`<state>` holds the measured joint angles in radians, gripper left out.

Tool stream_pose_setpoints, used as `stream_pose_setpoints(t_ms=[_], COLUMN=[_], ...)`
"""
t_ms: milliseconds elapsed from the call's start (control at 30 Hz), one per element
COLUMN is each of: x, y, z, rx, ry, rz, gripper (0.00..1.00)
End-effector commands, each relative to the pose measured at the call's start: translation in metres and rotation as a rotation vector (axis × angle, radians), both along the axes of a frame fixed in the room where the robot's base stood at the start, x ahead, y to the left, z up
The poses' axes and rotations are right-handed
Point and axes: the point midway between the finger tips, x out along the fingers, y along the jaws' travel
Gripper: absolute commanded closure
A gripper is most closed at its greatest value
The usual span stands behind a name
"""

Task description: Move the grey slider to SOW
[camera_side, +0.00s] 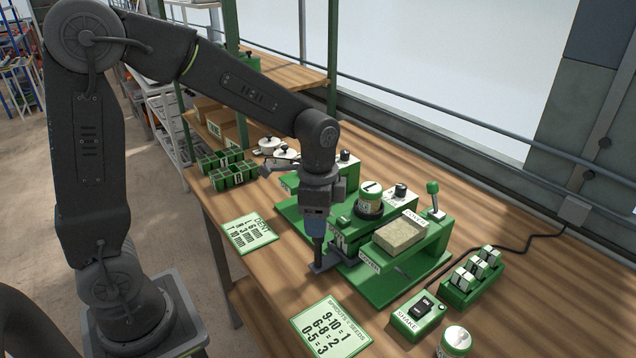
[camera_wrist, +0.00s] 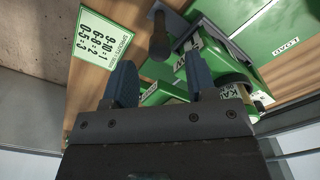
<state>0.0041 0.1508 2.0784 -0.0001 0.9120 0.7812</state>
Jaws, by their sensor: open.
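The grey slider (camera_side: 328,263) sits low at the near left end of the green seeder machine (camera_side: 385,289) in the side view. In the wrist view it shows as a grey plate with an upright dark grip (camera_wrist: 160,42). My gripper (camera_side: 317,252) points down right over the slider. In the wrist view its blue fingers (camera_wrist: 160,80) are apart, with the slider's grip just beyond and between them. I cannot tell whether they touch it. I cannot read a SOW mark; a LOAD label (camera_wrist: 290,43) is readable on the green board.
A seed-count card (camera_side: 331,326) and a DENT card (camera_side: 248,233) lie on the wooden bench. A SHAKE switch box (camera_side: 417,316) and a green rack (camera_side: 471,279) stand at the right. A block (camera_side: 399,235) and a jar (camera_side: 370,195) sit on the machine. Green pots (camera_side: 233,176) stand behind.

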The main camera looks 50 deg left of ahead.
Motion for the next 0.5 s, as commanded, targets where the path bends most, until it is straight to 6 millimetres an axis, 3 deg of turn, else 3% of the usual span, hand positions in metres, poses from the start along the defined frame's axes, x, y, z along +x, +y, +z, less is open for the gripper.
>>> stream_pose_setpoints(t_ms=[200, 500], x=[0.001, 0.000], y=[0.000, 0.000], z=[0.052, 0.093], rx=[0.000, 0.000], ry=[-0.007, -0.001], rz=[0.000, 0.000], gripper=[0.48, 0.48])
